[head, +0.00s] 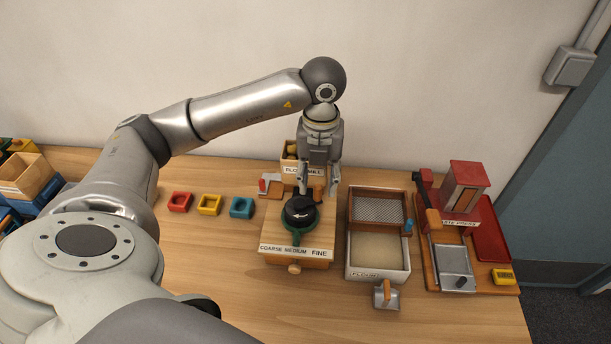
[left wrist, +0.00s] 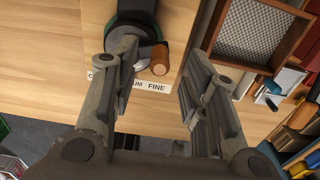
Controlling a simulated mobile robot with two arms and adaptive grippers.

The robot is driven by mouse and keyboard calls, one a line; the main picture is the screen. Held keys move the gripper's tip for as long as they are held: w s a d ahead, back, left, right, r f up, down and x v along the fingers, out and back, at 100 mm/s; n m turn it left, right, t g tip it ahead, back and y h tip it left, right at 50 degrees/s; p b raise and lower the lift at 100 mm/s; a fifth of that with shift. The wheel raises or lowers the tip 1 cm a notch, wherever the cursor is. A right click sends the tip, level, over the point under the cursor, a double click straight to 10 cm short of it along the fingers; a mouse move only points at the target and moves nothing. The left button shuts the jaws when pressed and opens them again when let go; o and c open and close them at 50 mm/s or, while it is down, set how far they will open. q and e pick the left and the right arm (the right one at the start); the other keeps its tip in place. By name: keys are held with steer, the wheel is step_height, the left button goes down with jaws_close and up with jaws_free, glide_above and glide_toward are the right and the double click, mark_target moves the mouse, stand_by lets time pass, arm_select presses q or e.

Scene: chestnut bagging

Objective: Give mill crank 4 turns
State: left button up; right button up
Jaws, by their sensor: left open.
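The mill (head: 297,258) is a wooden box marked COARSE, MEDIUM and FINE, with a dark round top (head: 300,208) ringed in green. Its crank ends in an upright wooden knob (head: 318,194), which also shows in the left wrist view (left wrist: 160,60). My left gripper (head: 318,184) hangs fingers down over the right rear of the mill. In the left wrist view its open fingers (left wrist: 163,52) stand either side of the knob, with a gap on the right. I cannot tell whether the left finger touches the crank. My right gripper is out of view.
A sieve (head: 378,192) and a flour box (head: 350,258) stand close to the mill's right. A scoop (head: 386,296) lies in front. A red press (head: 464,188) stands farther right. Red, yellow and blue blocks (head: 210,204) lie left of the mill. Bare table lies in front.

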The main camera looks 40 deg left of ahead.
mark_target(318, 185)
arm_select(q)
steer(key=shift+f+b, duration=0.55)
steer(key=shift+f, duration=0.4)
steer(key=shift+f, duration=0.1)
steer(key=shift+f+b, duration=0.8)
steer(key=shift+f, duration=0.05)
steer(key=shift+c, duration=0.2)
